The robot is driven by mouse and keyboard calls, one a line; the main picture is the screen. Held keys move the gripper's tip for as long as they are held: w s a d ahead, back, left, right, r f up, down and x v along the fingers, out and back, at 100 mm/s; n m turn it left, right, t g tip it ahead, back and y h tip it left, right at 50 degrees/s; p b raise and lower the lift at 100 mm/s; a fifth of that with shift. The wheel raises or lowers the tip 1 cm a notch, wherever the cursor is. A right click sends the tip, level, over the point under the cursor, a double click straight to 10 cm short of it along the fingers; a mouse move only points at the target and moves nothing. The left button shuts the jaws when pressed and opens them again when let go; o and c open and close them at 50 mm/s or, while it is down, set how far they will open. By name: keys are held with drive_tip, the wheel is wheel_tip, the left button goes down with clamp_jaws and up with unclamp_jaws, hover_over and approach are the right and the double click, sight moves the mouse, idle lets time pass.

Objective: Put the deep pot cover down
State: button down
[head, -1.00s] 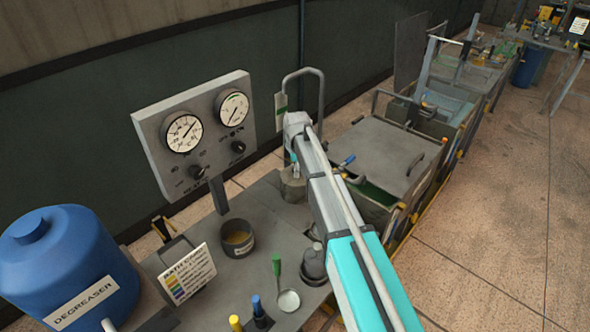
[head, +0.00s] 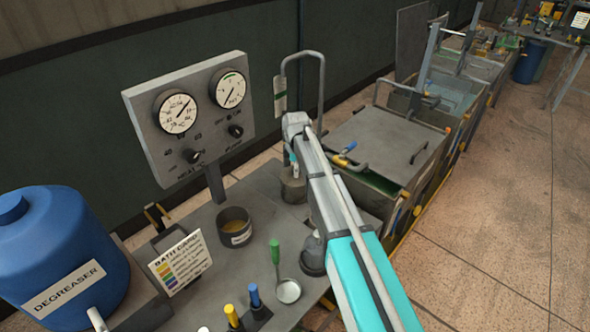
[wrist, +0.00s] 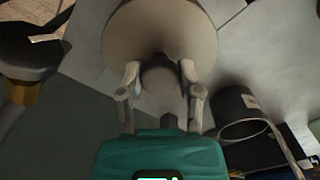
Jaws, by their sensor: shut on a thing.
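The deep pot cover appears to be the round, pale grey-brown piece (wrist: 160,28) in the wrist view, with a rounded knob (wrist: 160,80). My gripper (wrist: 160,88) has a finger on each side of that knob and is shut on it. In the head view my gripper (head: 292,165) points down at the far part of the bench, largely behind my arm. A grey round piece (head: 292,190) shows just under it, apparently the cover. I cannot tell whether its underside touches anything.
An open pot with amber contents (head: 234,228) stands to the left. A dark knobbed piece (head: 313,256) and a green-handled ladle (head: 287,290) are nearer. A gauge panel (head: 190,115), bath card (head: 180,262) and blue degreaser drum (head: 55,255) stand left. A lidded tank (head: 385,150) is right.

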drive_tip(key=shift+f+b, duration=0.6)
drive_tip(key=shift+f, duration=0.05)
idle(0.7)
drive_tip(key=shift+c, duration=1)
unclamp_jaws()
drive_tip(key=shift+r, duration=0.2)
